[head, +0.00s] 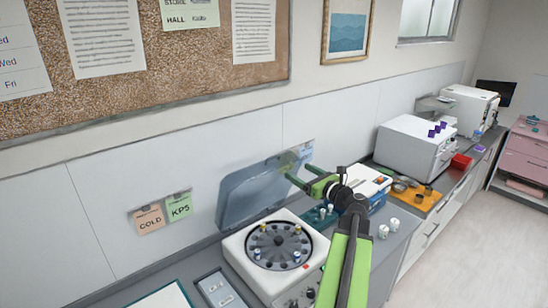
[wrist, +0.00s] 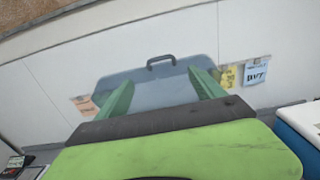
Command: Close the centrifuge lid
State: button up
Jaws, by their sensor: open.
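The centrifuge (head: 232,248) stands on the counter at the lower middle of the head view. Its rotor (head: 279,246) is uncovered and holds several tubes. The blue-grey translucent lid (head: 245,192) is raised, leaning up near the wall behind the body. In the wrist view the lid (wrist: 155,88) shows face on, with a dark handle (wrist: 160,61) at its upper edge. My gripper (head: 296,172) is at the right end of the lid in the head view. In the wrist view my gripper (wrist: 160,80) is open, its two green fingers spread below the handle, with nothing between them.
An orange tray (head: 427,203) with dark round items, two small white pots (head: 388,228) and a white boxy device (head: 412,145) stand to the right on the counter. A grey tray (head: 217,289) lies left of the centrifuge. Notes (head: 150,218) hang on the wall.

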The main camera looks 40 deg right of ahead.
aim_at(274, 157)
jog(key=w, duration=0.5)
jog(key=w+d, duration=0.1)
jog(key=w, duration=0.9)
jog(key=shift+w+d, duration=0.1)
jog(key=shift+d, duration=0.3)
